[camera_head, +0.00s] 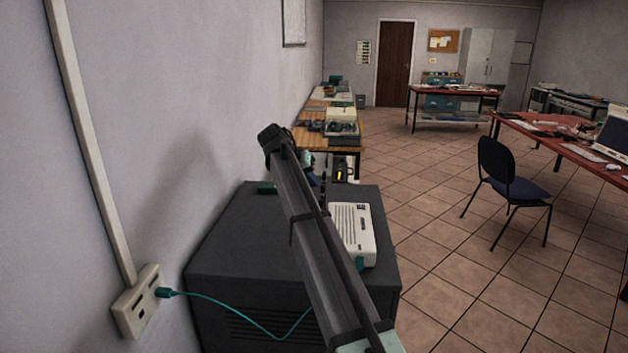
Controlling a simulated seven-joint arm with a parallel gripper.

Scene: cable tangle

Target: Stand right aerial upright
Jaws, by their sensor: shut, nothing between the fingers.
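A white router (358,238) with a slotted top lies on a dark grey cabinet (240,235). Its left part is hidden behind my arm. A thin dark upright piece (323,187) shows at the router's far left corner; I cannot tell whether it is an aerial or part of my gripper. I cannot make out the right aerial for certain. My gripper (315,181) is small and mostly hidden behind my arm link, near the router's far end. It is shut and holds nothing.
A teal cable (235,303) runs from a wall socket (137,303) to the cabinet front and passes behind my arm. A teal plug (360,264) sits at the router's near edge. A small green block (266,187) lies at the cabinet's back left. The cabinet top's left side is mostly clear.

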